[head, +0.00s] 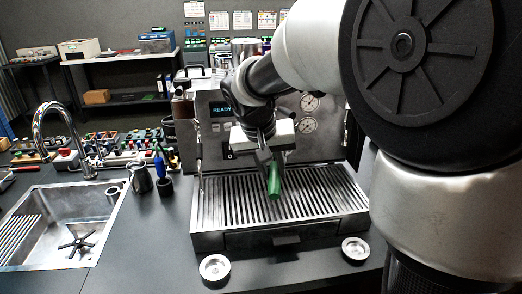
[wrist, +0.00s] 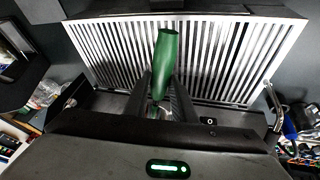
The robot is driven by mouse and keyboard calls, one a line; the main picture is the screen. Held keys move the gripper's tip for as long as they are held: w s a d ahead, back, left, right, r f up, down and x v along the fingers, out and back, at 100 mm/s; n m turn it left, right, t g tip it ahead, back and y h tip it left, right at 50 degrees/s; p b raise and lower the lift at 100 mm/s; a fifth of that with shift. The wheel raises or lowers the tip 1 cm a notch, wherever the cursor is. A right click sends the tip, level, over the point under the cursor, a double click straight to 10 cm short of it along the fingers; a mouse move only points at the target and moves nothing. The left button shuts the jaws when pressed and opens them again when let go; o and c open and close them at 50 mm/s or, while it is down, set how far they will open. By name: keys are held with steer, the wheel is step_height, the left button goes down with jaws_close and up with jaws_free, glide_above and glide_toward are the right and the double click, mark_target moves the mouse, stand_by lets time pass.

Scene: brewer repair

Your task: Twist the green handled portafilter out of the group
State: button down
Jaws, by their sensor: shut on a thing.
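The green handle of the portafilter (head: 274,181) points out toward the front of the espresso machine (head: 222,140), above its drip tray. It also shows in the wrist view (wrist: 165,62), with its free end over the slatted grate. My gripper (head: 268,165) is in front of the machine's group area, with its fingers shut on the green handled portafilter. In the wrist view, my gripper's dark fingers (wrist: 165,95) sit on either side of the handle's inner end. The portafilter's head and the group are hidden, so I cannot tell how they are seated.
The slatted drip tray (head: 320,205) lies below my gripper. A steel pitcher (head: 141,178), a blue-handled tool (head: 161,175) and a sink (head: 60,235) are on the left.

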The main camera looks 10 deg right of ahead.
steer(key=shift+w+a+m+g+h+p, duration=0.25)
steer(key=shift+w+a+m+g, duration=0.15)
steer(key=shift+a+m, duration=0.55)
steer(key=shift+w+a+m+g+h+p, duration=0.1)
steer(key=shift+w+a+m+g+h, duration=0.4)
steer(key=shift+m, duration=0.6)
steer(key=shift+w+a+m+g+h+p, duration=0.15)
steer(key=shift+w+a+m, duration=0.25)
steer(key=shift+a+m, duration=0.6)
steer(key=shift+d, duration=0.1)
steer(key=shift+r+p, duration=0.1)
steer(key=shift+p, duration=0.35)
steer(key=shift+w+f+g+b, duration=0.1)
steer(key=shift+f+g+b, duration=0.15)
steer(key=shift+f+b, duration=0.9)
stand_by(3.2)
